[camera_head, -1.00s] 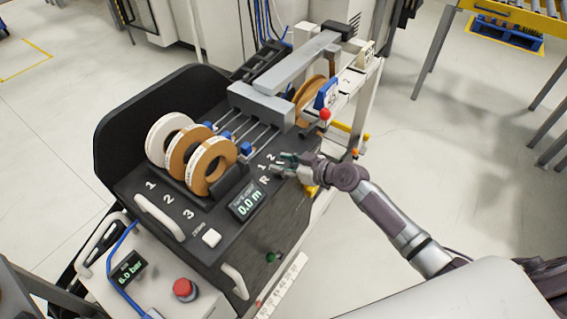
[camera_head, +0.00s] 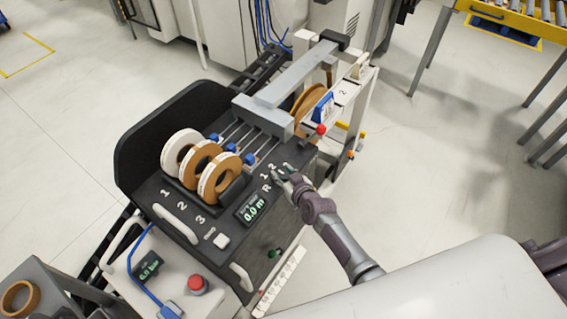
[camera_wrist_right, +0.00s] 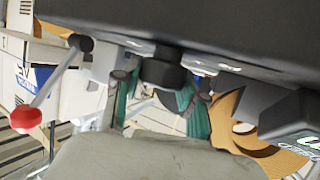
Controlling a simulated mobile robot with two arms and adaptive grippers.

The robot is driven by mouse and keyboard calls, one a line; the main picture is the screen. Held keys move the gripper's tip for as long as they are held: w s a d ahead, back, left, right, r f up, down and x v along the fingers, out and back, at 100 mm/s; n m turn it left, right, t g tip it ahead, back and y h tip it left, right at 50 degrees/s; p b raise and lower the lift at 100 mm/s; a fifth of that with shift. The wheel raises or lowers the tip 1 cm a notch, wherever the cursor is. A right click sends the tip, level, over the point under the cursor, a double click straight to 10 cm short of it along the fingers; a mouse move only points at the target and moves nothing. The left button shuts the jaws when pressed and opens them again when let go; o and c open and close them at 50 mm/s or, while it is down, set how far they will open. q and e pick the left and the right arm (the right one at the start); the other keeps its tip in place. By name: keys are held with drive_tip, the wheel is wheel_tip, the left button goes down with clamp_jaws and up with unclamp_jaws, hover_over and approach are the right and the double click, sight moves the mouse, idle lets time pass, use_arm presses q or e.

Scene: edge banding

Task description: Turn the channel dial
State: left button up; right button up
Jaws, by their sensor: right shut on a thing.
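The channel dial is a black round knob (camera_wrist_right: 163,72), seen in the right wrist view on the dark panel of the edge banding machine. My right gripper (camera_head: 283,177) is at the panel beside the printed marks R, 1 and 2 and covers the dial in the head view. In the wrist view the right gripper's fingers (camera_wrist_right: 158,108) stand on either side of the knob, shut on it. How far the dial is turned cannot be seen. My left gripper is not in view.
Three tape rolls (camera_head: 218,178) stand left of the dial, with a display (camera_head: 250,210) reading 0.0 m near it. A red-knobbed lever (camera_head: 320,129) sticks out just beyond the gripper. A red button (camera_head: 197,284) is at the front. The floor right of the machine is clear.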

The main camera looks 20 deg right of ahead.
sight(285, 177)
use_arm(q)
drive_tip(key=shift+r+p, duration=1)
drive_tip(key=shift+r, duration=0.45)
use_arm(e)
drive_tip(key=shift+m+h, duration=0.9)
drive_tip(key=shift+h, duration=0.2)
drive_tip(key=o, duration=1.2)
drive_tip(key=shift+c, duration=0.2)
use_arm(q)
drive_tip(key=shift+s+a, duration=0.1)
use_arm(e)
drive_tip(key=v, duration=0.5)
drive_tip(key=shift+s+f, duration=0.1)
drive_tip(key=shift+s, duration=0.1)
drive_tip(key=s, duration=1.1)
drive_tip(key=shift+s, duration=0.35)
